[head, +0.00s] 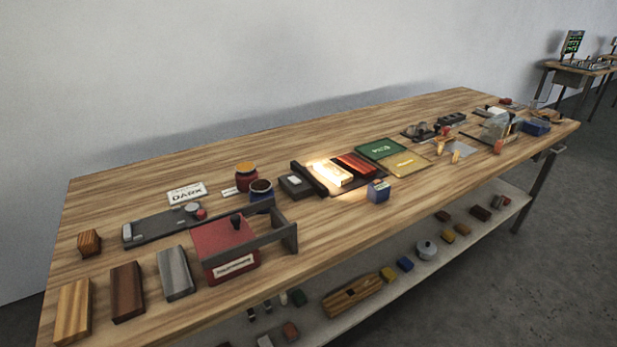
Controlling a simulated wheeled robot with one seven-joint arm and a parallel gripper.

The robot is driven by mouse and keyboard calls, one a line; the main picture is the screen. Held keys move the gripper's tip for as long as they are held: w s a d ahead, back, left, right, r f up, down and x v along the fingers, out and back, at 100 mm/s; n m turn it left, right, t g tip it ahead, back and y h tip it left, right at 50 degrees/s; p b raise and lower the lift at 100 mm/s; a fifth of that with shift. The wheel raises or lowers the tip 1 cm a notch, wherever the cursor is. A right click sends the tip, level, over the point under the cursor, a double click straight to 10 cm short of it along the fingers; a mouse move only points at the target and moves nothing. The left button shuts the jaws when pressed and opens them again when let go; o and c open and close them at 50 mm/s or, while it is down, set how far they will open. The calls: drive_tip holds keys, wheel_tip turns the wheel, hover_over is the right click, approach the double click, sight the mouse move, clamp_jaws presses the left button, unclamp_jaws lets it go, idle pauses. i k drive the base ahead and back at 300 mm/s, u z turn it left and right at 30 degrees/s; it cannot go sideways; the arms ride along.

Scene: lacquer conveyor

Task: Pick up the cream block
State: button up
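A pale, cream-looking block (332,173) lies in a brightly lit patch near the middle of the wooden table. The glare hides its exact edges. A dark upright bar (309,179) stands just left of it, and a red-and-dark striped panel (356,164) lies just right of it. My gripper is not in view, so its distance from the block and its state do not show.
Green (380,149) and yellow (405,163) mats lie to the right. A red box (228,250) under a grey frame and several wooden blocks (127,291) fill the left front. The table's back strip is clear.

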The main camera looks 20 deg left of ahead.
sight(339, 176)
drive_tip(key=u, duration=0.1)
drive_tip(key=i, duration=1)
drive_tip(key=z, duration=0.05)
